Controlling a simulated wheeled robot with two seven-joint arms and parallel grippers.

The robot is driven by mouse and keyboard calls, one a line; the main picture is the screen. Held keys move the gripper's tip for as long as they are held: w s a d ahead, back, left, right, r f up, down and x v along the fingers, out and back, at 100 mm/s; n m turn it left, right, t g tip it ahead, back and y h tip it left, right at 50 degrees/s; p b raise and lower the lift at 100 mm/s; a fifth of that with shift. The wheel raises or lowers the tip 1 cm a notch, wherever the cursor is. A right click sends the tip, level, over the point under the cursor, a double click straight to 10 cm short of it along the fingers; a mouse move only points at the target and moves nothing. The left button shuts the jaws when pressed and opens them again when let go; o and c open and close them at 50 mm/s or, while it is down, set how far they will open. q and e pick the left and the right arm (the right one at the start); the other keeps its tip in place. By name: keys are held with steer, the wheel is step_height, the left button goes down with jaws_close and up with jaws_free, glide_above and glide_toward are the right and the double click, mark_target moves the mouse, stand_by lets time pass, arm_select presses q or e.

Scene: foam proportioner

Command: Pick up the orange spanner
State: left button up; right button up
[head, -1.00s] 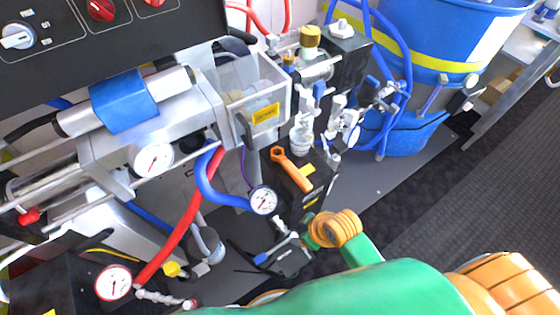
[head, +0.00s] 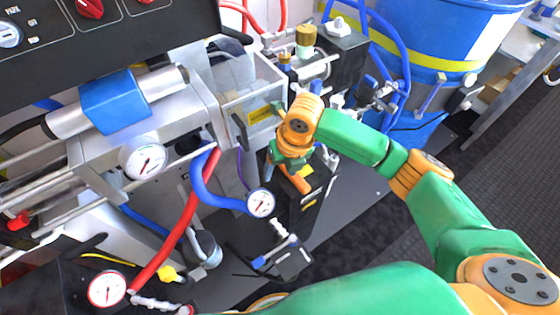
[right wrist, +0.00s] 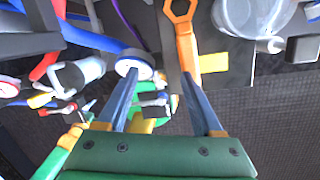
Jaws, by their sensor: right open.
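The orange spanner (head: 301,184) lies on top of a black box (head: 305,205) in the head view, partly covered by my right gripper (head: 284,160). In the right wrist view the spanner (right wrist: 185,48) shows its ring end at the top, and its handle runs down to the right finger. My right gripper (right wrist: 160,76) is open there, with its two blue-grey fingers apart. The handle overlaps the right fingertip in the picture; I cannot tell whether they touch. Nothing is held between the fingers. My left gripper is not in view.
A clear-sided housing (head: 250,110) and a brass-capped fitting (head: 306,40) stand close to my right wrist. A blue hose (head: 215,198) and gauge (head: 261,203) lie left of the box. A blue drum (head: 430,45) stands behind. Dark floor at right is free.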

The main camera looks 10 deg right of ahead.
steer(key=w+d+r+n, duration=0.2)
steer(key=d+r+n, duration=0.1)
steer(key=shift+w+d+r+h, duration=0.1)
steer(key=shift+w+d+h, duration=0.1)
steer(key=shift+h, duration=0.2)
steer(key=shift+d+n, duration=0.15)
steer(key=shift+n, duration=0.25)
steer(key=f, duration=0.6)
steer(key=shift+w+a+f, duration=0.3)
steer(key=shift+a+f, duration=0.05)
steer(key=shift+a, duration=0.05)
jaws_close()
